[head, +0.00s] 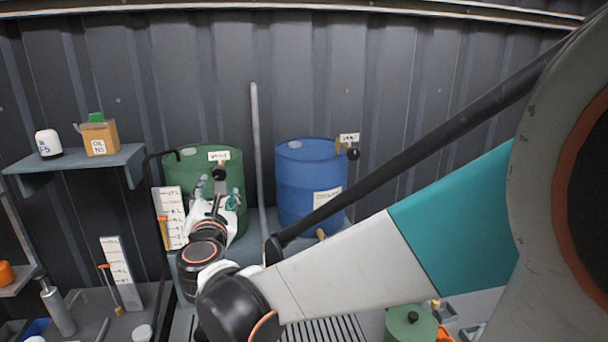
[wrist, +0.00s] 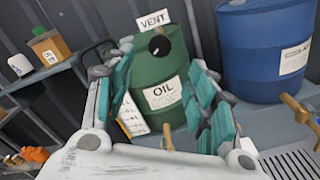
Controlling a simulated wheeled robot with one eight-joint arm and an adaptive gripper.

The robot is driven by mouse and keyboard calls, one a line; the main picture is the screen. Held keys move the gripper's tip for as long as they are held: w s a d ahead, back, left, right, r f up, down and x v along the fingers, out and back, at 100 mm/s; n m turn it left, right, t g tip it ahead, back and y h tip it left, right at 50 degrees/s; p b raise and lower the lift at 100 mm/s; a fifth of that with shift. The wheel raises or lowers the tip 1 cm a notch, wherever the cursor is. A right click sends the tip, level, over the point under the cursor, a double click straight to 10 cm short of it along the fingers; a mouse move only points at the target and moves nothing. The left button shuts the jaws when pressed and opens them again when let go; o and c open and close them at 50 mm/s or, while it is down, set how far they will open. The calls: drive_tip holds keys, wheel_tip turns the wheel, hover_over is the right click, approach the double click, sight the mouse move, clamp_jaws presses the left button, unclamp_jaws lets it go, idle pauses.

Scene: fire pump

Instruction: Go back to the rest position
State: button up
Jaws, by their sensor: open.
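My gripper (wrist: 160,95) is open in the wrist view, with its teal-padded fingers spread and nothing between them. Beyond it stands a green drum (wrist: 150,70) with an OIL label, a VENT tag and a black knob (wrist: 160,45). In the head view my gripper (head: 219,192) is in front of the green drum (head: 190,160) and partly covers it. I cannot tell how far apart they are. My arm crosses the head view from the right to the drum.
A blue drum (head: 308,185) stands right of the green one, a grey pole (head: 259,160) between them. A wall shelf (head: 75,167) holds a white bottle (head: 48,143) and an oil box (head: 100,138). Scale boards (head: 122,274) and a green pot (head: 410,325) stand lower down.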

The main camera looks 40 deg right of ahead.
drive_tip(key=s+f+m+g+y+b, duration=0.1)
drive_tip(key=s+f+m+g+b, duration=0.2)
drive_tip(key=s+f+m+b, duration=0.35)
drive_tip(key=s+a+f+m+g+y+b, duration=0.2)
drive_tip(key=s+a+f+m+y+b, duration=0.1)
drive_tip(key=s+a+f+m, duration=0.3)
drive_tip(key=s+a+f+m+g+y+b, duration=0.3)
drive_tip(key=s+a+f+m+y, duration=0.3)
drive_tip(key=f, duration=0.7)
drive_tip(key=s+m, duration=0.2)
drive_tip(key=m, duration=0.2)
drive_tip(key=shift+s+a+f, duration=0.3)
drive_tip(key=shift+a, duration=0.05)
